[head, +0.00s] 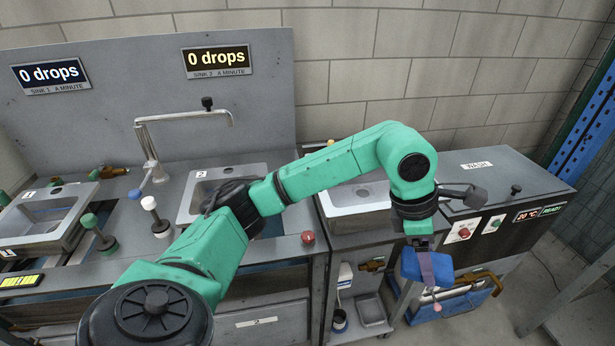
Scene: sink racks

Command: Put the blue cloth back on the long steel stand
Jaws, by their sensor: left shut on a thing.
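My left gripper (425,262) hangs at the end of the green arm, right of the picture's middle, pointing down. It is shut on the blue cloth (409,266), which shows as a blue patch below the wrist. The fingertips are partly hidden, and a purple strip crosses the blue. The cloth is in front of the steel units, with a blue crate behind and below it in the picture. I cannot make out for sure which surface is the long steel stand; a grey steel edge (577,284) shows at the far right. My right gripper is out of view.
A grey wash unit (520,172) stands at the right, with the blue crate (470,302) low in front. A white basin (358,197) and sinks with a tap (150,165) are behind my arm. A lower shelf (366,337) holds small items. Floor shows at right.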

